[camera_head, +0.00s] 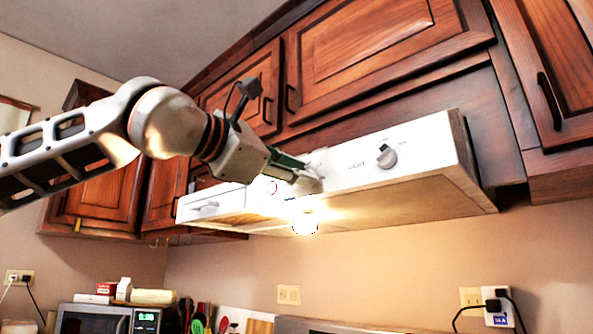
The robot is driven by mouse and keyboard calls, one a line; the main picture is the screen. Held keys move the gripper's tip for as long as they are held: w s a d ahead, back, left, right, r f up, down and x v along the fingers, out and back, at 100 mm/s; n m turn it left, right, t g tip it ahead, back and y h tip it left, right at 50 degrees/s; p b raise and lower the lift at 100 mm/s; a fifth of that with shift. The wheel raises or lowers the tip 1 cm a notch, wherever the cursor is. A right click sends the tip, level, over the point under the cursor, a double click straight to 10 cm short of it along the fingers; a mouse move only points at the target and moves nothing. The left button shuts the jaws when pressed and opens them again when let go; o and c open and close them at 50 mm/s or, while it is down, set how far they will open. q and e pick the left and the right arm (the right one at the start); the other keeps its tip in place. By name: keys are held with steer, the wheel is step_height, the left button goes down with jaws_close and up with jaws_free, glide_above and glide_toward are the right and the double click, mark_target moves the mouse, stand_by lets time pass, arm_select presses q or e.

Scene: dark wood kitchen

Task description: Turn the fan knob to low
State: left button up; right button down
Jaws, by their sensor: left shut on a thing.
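The white range hood (425,140) is mounted under the wood cabinets. I cannot tell that knob's setting. My right gripper is not in view.
A lit bulb (305,224) glows under the hood. Wood cabinets (370,45) with dark handles are close above and beside it. A microwave (95,318) and several utensils stand low at left. Outlets with plugs (493,305) are on the right wall. The space below the hood is free.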

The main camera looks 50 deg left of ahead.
arm_select(q)
steer(key=o, duration=1.1)
steer(key=shift+c, duration=0.2)
steer(key=s+d, duration=0.1)
steer(key=s, duration=1.1)
steer(key=shift+d, duration=0.2)
